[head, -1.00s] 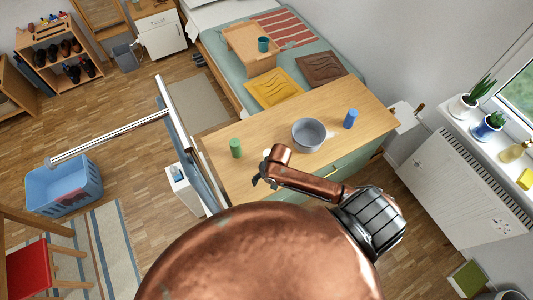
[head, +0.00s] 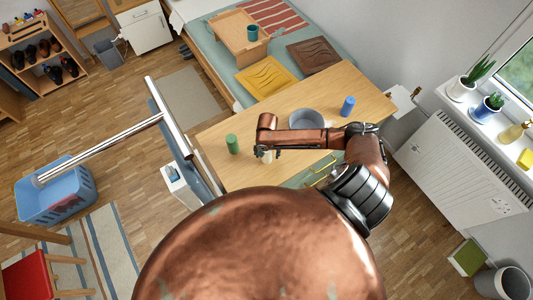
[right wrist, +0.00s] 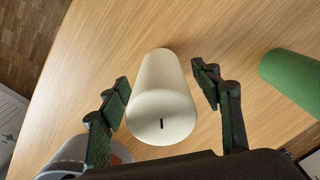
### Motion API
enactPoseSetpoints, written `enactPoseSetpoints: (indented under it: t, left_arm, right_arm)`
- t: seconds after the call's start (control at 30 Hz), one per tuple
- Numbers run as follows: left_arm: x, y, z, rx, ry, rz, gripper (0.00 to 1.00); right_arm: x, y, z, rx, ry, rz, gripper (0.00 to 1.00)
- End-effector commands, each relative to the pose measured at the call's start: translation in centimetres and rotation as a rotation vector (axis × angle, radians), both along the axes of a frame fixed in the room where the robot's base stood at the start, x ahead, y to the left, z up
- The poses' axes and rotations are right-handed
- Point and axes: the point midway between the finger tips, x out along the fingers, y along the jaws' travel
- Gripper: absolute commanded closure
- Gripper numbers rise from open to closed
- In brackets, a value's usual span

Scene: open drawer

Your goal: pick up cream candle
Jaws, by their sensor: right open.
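The cream candle (right wrist: 162,98) stands on the wooden top in the right wrist view, its wick end facing the camera. It lies between the two fingers of my right gripper (right wrist: 160,78), with a gap on each side. The gripper is open and holds nothing. In the head view my right gripper (head: 268,153) is over the near edge of the top, and the candle (head: 267,158) is mostly hidden by it. My left gripper is not in view.
A green candle (head: 232,144) stands to the left of the gripper; it also shows in the right wrist view (right wrist: 293,82). The top's back is clear.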

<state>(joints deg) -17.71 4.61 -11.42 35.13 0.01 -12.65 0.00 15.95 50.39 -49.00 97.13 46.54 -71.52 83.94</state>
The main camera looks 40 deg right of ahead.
Motion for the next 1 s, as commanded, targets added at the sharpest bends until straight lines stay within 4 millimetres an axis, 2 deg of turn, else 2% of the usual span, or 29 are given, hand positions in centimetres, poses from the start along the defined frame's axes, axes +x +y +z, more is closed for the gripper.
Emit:
enactPoseSetpoints:
  t: [0.17,0.43,1.0]
  left_arm:
    - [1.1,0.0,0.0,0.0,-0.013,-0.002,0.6]
    - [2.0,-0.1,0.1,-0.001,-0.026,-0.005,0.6]
    - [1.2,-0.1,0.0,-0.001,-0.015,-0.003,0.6]
  right_arm:
    - [0.1,0.1,-1.8,0.001,-0.002,0.002,0.42]
    - [0.2,0.2,-2.0,0.0,-0.001,0.005,0.42]
    - [0.2,0.2,-2.0,0.0,-0.001,0.005,0.81]
